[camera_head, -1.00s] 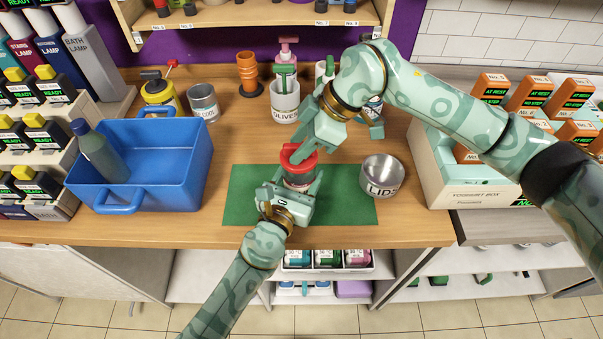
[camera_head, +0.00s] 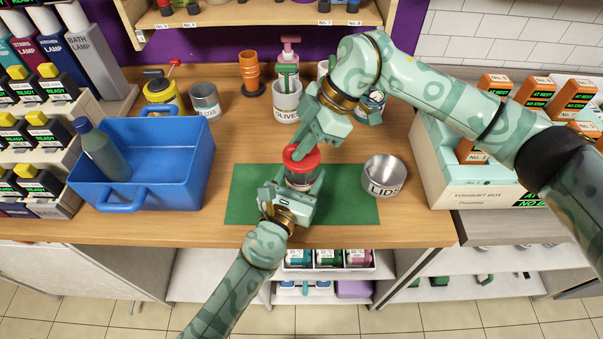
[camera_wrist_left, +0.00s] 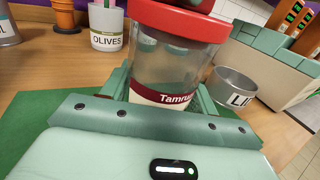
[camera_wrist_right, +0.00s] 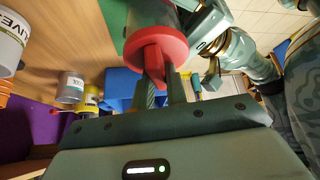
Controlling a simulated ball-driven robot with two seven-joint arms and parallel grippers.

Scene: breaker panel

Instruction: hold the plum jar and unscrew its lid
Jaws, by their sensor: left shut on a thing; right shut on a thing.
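A clear jar (camera_head: 299,180) with a red lid (camera_head: 301,163) stands upright over the green mat (camera_head: 350,207). Its dark red label (camera_wrist_left: 175,97) is partly hidden by my left gripper; only "Tamru" reads. My left gripper (camera_head: 296,187) is shut around the jar's lower body, one finger on each side. My right gripper (camera_head: 304,148) comes from above and is shut on the raised middle of the lid, which also shows in the right wrist view (camera_wrist_right: 165,50). The lid sits on the jar's top; I cannot tell how tightly.
A metal bowl marked LIDS (camera_head: 385,173) stands just right of the jar. Behind are an OLIVES pot (camera_head: 287,103), a grey tin (camera_head: 205,100) and an orange pot stack (camera_head: 250,73). A blue crate (camera_head: 180,170) with a bottle is at left, a yoghurt box (camera_head: 455,180) at right.

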